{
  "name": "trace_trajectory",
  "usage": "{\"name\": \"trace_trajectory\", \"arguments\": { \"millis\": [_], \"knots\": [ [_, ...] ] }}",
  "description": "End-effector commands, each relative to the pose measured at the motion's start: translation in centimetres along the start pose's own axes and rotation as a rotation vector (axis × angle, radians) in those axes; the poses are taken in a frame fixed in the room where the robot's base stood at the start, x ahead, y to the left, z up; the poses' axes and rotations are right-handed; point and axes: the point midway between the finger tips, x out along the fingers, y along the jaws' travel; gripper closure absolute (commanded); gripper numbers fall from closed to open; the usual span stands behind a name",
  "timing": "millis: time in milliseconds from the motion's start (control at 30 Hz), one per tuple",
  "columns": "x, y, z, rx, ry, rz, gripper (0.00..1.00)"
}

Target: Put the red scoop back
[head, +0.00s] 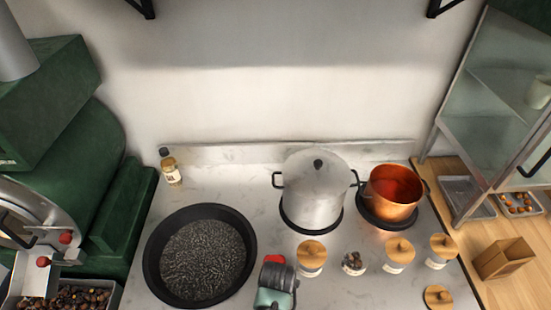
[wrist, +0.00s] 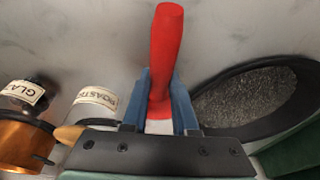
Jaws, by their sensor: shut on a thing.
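The red scoop shows in the wrist view as a thick red handle (wrist: 167,45), held between the two blue fingers of my gripper (wrist: 160,105). The gripper is shut on this handle. I cannot make out the scoop's bowl. In the head view a small red part of the scoop (head: 275,259) shows at the bottom centre, just above the dark and teal end of my arm. It is right of the round black pan and left of the jars. I cannot tell its height above the counter.
The black pan (head: 154,262) holds dark grit. Behind stand a lidded steel pot (head: 313,195) and a copper pot (head: 391,208) with red contents. A green roaster (head: 60,170) is left.

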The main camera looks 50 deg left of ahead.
Motion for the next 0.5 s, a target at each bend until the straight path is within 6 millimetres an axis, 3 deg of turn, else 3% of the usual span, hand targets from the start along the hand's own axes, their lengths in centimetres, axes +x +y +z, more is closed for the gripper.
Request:
{"name": "trace_trajectory", "arguments": {
  "millis": [133,500],
  "knots": [
    [0.98,0.01,0.18,-0.001,0.0,0.0,1.0],
    [0.98,0.02,0.17,-0.001,0.001,0.0,1.0]
  ]
}}
